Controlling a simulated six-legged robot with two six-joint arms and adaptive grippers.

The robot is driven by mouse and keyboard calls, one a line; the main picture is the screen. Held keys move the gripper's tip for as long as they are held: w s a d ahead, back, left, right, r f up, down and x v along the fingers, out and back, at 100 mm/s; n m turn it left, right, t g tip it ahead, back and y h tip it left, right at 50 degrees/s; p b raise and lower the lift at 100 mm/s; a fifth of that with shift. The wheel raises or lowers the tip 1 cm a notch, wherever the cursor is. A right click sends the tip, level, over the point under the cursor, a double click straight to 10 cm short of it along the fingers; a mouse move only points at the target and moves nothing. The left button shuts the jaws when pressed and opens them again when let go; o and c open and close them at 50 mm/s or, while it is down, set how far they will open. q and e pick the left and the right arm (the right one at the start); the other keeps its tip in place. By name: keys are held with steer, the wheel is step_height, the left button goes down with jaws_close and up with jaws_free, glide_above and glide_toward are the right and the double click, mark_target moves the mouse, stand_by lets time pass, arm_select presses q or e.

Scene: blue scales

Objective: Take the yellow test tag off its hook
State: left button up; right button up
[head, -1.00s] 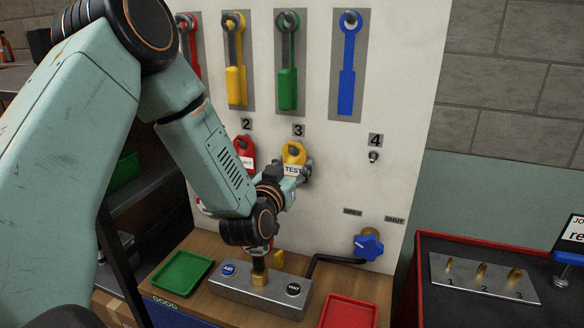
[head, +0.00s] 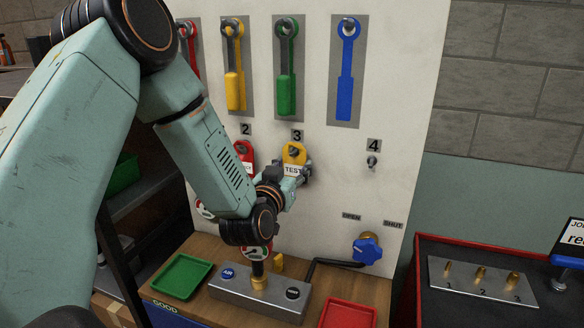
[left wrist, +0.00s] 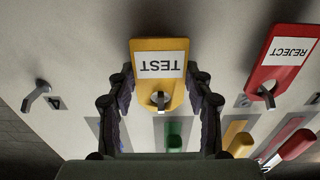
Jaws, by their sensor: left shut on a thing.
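The yellow test tag (head: 293,151) hangs on its hook under the number 3 on the pale board. In the left wrist view the tag (left wrist: 173,91) is seen upside down, its white TEST label facing me and the metal hook (left wrist: 160,99) still through its hole. My left gripper (head: 303,172) is at the tag's lower part. In the left wrist view its two dark fingers (left wrist: 163,82) stand on either side of the tag, shut on it. My right gripper is not in view.
A red REJECT tag (left wrist: 285,58) hangs beside the yellow one. The number 4 hook (head: 372,161) is bare. Below are a button box (head: 240,292), a green tray (head: 181,275), a red tray (head: 348,314) and a blue valve knob (head: 368,249).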

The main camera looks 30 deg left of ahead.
arm_select(q)
steer(key=p+v, duration=0.2)
steer(key=v, duration=0.6)
steer(key=shift+r, duration=0.25)
stand_by(1.6)
